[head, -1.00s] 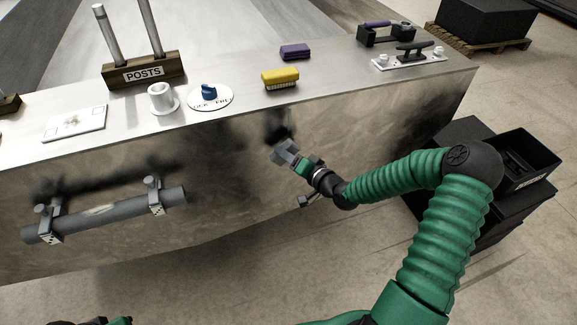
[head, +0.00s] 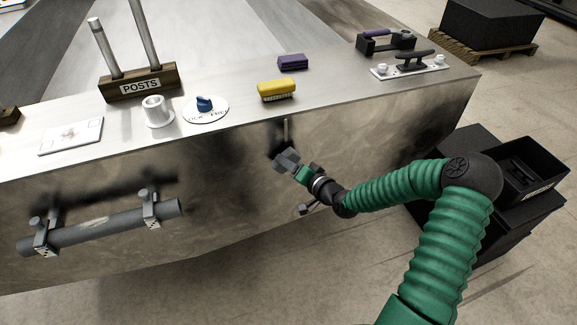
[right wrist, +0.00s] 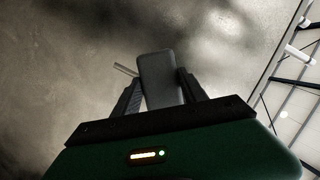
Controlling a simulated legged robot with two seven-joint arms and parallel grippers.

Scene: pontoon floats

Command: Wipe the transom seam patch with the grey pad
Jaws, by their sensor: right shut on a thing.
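The grey pad (head: 287,160) is held in my right gripper (head: 298,170), in front of the metal transom face (head: 225,170). In the right wrist view the pad (right wrist: 160,78) stands between the two fingers of my right gripper (right wrist: 157,92), which are shut on it. A thin pale upright strip (head: 286,131), perhaps the seam, shows on the transom just above the pad. A dark smear lies around it; the pad hides what is behind it. I cannot tell whether the pad touches the metal. My left gripper is out of view.
On the top deck are a yellow brush (head: 276,90), a purple block (head: 293,62), a round plate with a blue knob (head: 205,105), a white cup (head: 156,111) and a posts block (head: 139,83). A grey pipe (head: 105,228) is clamped at left. Black bins (head: 518,168) stand at right.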

